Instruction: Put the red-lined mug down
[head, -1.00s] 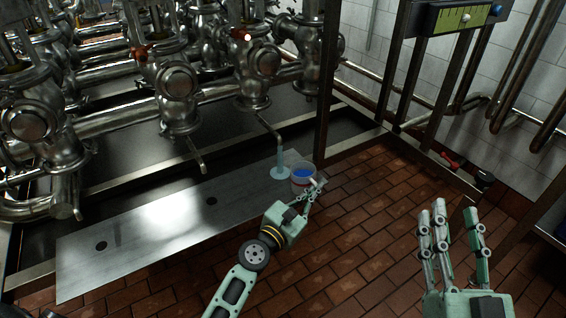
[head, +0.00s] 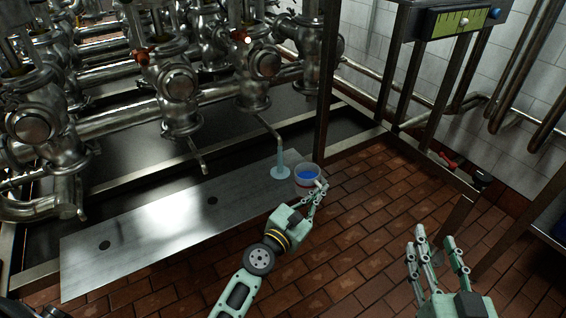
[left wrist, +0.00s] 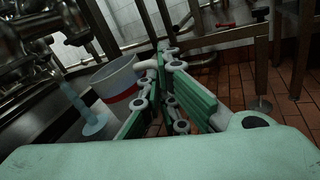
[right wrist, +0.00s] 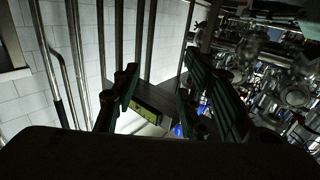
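The red-lined mug (head: 306,178) is pale, with a red band and blue inside. It is at the right end of the metal plate (head: 150,235), beside a pale blue stream (head: 280,165) under a spout. In the left wrist view the mug (left wrist: 112,82) looks tilted with the camera, its handle (left wrist: 147,64) between my fingertips. My left gripper (head: 319,190) is shut on that handle. Whether the mug's base touches the plate cannot be told. My right gripper (head: 440,245) is open and empty at the lower right; its fingers stand apart in the right wrist view (right wrist: 165,80).
Steel valves and pipes (head: 175,80) fill the left and back. A dark post (head: 327,90) rises just behind the mug. A frame with a green gauge panel (head: 458,20) stands at the right. Brick floor (head: 360,220) is open between my arms.

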